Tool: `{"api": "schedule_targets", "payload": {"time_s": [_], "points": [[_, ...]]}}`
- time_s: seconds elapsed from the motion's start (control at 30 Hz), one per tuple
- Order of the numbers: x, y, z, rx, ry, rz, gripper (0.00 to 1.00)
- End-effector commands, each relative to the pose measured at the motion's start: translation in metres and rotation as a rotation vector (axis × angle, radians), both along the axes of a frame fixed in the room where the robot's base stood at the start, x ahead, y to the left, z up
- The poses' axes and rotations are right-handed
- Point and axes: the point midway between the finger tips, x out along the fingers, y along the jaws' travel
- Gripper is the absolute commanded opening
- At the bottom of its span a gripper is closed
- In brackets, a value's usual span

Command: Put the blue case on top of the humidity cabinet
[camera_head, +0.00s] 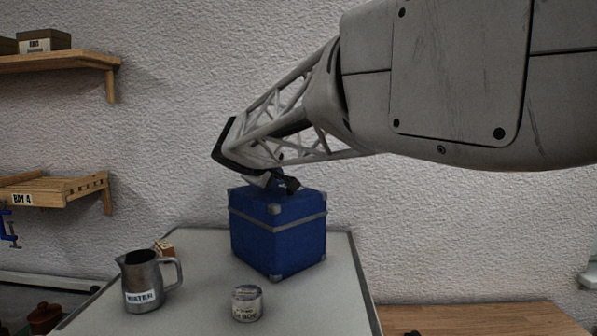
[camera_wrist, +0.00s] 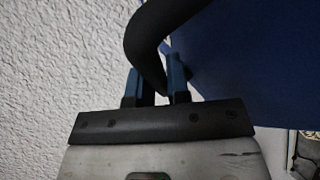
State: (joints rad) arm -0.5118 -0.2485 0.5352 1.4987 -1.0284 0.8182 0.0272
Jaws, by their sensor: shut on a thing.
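The blue case (camera_head: 285,240) is a box with grey metal corners and a grey band. It is upright over the back of a pale grey flat top (camera_head: 200,275), which looks like the top of the humidity cabinet, though no label shows. Whether the case's base touches that top is hard to tell. My gripper (camera_head: 272,182) is at the top of the case, shut on its dark handle. In the wrist view, the curved black handle (camera_wrist: 148,45) passes between the blue fingers of my gripper (camera_wrist: 155,85), and the blue case (camera_wrist: 240,60) fills the upper right.
A metal jug (camera_head: 142,285) with a label, a small wooden block (camera_head: 165,249) and a round tin (camera_head: 247,303) stand on the grey top. Wooden shelves (camera_head: 60,62) hang at left. A wooden bench (camera_head: 480,318) lies at lower right. A rough white wall stands behind.

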Motion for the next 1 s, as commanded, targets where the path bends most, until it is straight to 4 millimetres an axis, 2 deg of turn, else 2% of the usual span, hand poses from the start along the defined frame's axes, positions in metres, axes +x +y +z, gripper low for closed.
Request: {"api": "schedule_targets", "payload": {"time_s": [0.37, 0.4, 0.57, 1.0], "points": [[-0.0002, -0.0002, 0.0000, 0.002, -0.003, 0.000, 0.00], [0.0000, 0.0000, -0.0023, 0.000, 0.000, 0.000, 0.20], [0.0000, 0.0000, -0.0024, 0.000, 0.000, 0.000, 0.42], [-0.0021, 0.0010, 0.0004, -0.001, 0.002, 0.000, 0.42]]}}
